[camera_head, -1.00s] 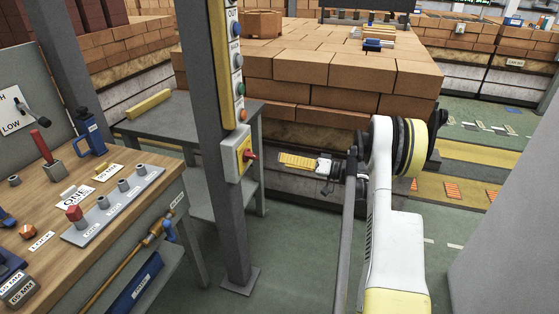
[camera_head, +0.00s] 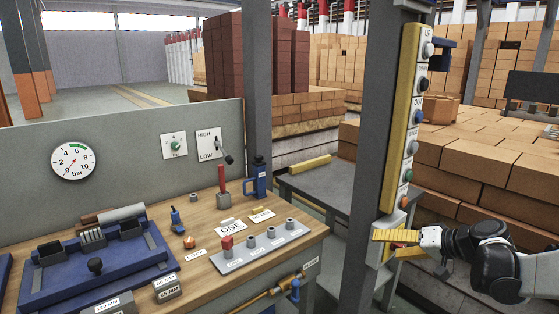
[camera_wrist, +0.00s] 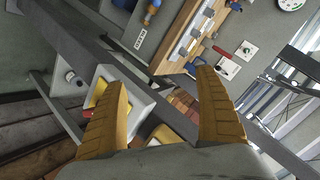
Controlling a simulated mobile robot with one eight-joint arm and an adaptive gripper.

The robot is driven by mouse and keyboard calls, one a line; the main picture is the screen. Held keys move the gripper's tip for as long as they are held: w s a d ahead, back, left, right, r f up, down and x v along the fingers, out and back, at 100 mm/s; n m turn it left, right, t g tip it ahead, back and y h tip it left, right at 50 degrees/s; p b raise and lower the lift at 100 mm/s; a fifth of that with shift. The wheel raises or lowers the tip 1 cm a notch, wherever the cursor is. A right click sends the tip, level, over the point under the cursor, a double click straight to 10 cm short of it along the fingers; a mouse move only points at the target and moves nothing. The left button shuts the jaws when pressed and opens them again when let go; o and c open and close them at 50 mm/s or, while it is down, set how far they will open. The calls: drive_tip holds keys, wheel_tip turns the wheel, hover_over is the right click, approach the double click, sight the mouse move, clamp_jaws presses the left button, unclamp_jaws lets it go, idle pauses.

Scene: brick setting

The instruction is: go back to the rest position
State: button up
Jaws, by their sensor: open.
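My gripper (camera_head: 384,243) is at the right in the head view, with its yellow ribbed fingers pointing left across the grey post. In the wrist view my gripper (camera_wrist: 158,80) shows its two fingers wide apart with nothing held between them. The yellow-and-white switch box on the post is partly hidden behind the fingers in the head view. In the wrist view this switch box (camera_wrist: 137,96) lies beyond the left finger, which covers part of it. I cannot tell how far the fingers are from it.
The grey post (camera_head: 373,130) carries a yellow button panel (camera_head: 402,110). A wooden workbench (camera_head: 205,215) with a blue fixture, blocks and a grey peg plate (camera_head: 262,250) fills the left. A low grey table (camera_head: 325,185) stands behind the post. Stacked bricks (camera_head: 490,160) are at the right.

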drive_tip(key=s+a+r+g+h, duration=0.2)
drive_tip(key=s+a, duration=0.4)
drive_tip(key=s+a+n+h, duration=0.1)
drive_tip(key=s+a+h, duration=0.1)
drive_tip(key=s, duration=0.9)
drive_tip(key=s+a+f+h, duration=0.1)
drive_tip(key=s+a+h, duration=0.2)
drive_tip(key=s, duration=0.8)
drive_tip(key=shift+f+n+h, duration=0.3)
drive_tip(key=shift+n+h, duration=0.1)
